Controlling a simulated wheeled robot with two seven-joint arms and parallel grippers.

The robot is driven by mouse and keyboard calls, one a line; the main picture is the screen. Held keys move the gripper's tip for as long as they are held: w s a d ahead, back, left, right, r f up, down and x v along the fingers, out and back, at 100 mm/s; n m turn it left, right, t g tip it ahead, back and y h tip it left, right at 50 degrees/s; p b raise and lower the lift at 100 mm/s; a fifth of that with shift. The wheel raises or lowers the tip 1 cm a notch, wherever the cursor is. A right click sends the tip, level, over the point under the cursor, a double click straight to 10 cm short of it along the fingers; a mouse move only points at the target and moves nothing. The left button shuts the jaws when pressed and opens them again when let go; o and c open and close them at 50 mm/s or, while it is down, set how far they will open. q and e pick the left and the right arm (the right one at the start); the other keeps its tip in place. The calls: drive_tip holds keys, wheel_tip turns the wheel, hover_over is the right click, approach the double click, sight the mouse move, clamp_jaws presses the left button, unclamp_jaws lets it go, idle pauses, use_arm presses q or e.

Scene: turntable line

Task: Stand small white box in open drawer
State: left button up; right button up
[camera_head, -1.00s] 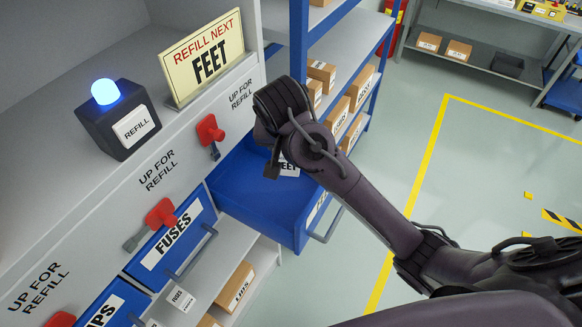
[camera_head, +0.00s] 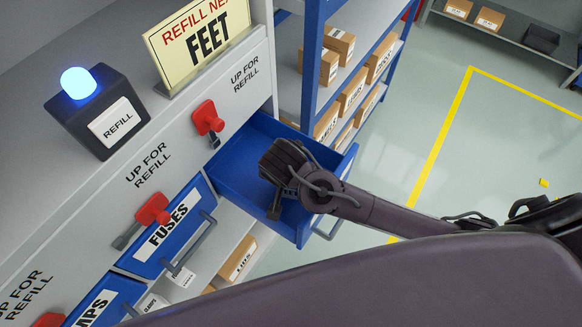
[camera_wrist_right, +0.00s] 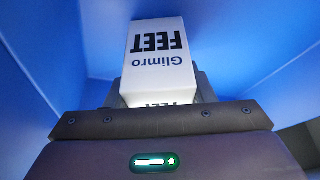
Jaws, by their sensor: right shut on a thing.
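The open blue drawer (camera_head: 232,178) is pulled out from the grey cabinet in the head view. My right gripper (camera_head: 275,208) reaches into it from above. In the right wrist view, my right gripper (camera_wrist_right: 162,92) is shut on a small white box (camera_wrist_right: 158,55) marked "Glimro FEET", with blue drawer walls (camera_wrist_right: 60,75) around it. The box is hidden behind my gripper in the head view. I cannot tell whether it touches the drawer floor. My left gripper is not in view.
A sign (camera_head: 203,38) reading "REFILL NEXT FEET" stands on the cabinet beside a refill lamp box (camera_head: 97,112). Red levers (camera_head: 208,118) line the cabinet front above shut drawers such as FUSES (camera_head: 172,232). A blue rack (camera_head: 310,70) with cartons stands behind the drawer.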

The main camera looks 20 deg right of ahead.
drive_tip(key=shift+w, duration=0.1)
drive_tip(key=shift+s+a, duration=0.1)
drive_tip(key=shift+s, duration=0.15)
drive_tip(key=o, duration=1)
drive_tip(key=shift+f, duration=0.1)
drive_tip(key=shift+o, duration=0.4)
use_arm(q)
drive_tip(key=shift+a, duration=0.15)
use_arm(e)
drive_tip(key=shift+w, duration=0.1)
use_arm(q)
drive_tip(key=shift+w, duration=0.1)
